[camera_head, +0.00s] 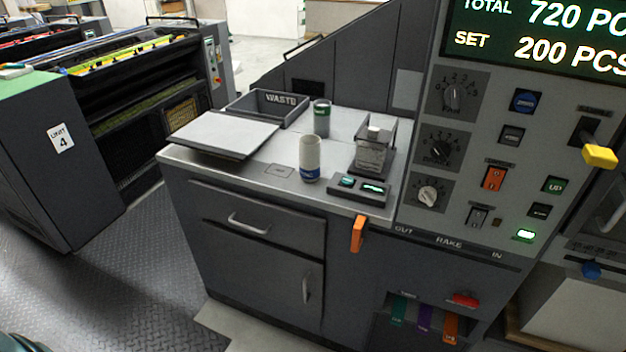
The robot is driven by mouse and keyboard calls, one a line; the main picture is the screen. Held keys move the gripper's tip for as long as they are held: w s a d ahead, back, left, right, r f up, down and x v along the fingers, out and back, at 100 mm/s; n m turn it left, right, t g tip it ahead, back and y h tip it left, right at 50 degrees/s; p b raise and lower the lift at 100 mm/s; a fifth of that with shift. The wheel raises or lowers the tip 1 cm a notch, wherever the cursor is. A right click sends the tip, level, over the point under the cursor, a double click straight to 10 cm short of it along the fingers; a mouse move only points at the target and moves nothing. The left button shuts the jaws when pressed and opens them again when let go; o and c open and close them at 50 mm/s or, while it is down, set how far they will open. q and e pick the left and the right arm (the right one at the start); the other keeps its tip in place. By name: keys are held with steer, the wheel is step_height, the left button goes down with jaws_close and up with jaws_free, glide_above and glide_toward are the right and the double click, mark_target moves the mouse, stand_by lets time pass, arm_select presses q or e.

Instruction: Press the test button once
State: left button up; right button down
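A control panel (470,152) stands at the right with several buttons, dials and switches. A small dark box (360,199) on the counter's front edge carries a teal button (347,182) and a brighter lit one (374,188). Most labels are too small to read, so I cannot tell which button is the test button. Neither gripper shows in this view.
A yellow-handled lever (600,156) sticks out at right. Open floor (150,270) lies at left.

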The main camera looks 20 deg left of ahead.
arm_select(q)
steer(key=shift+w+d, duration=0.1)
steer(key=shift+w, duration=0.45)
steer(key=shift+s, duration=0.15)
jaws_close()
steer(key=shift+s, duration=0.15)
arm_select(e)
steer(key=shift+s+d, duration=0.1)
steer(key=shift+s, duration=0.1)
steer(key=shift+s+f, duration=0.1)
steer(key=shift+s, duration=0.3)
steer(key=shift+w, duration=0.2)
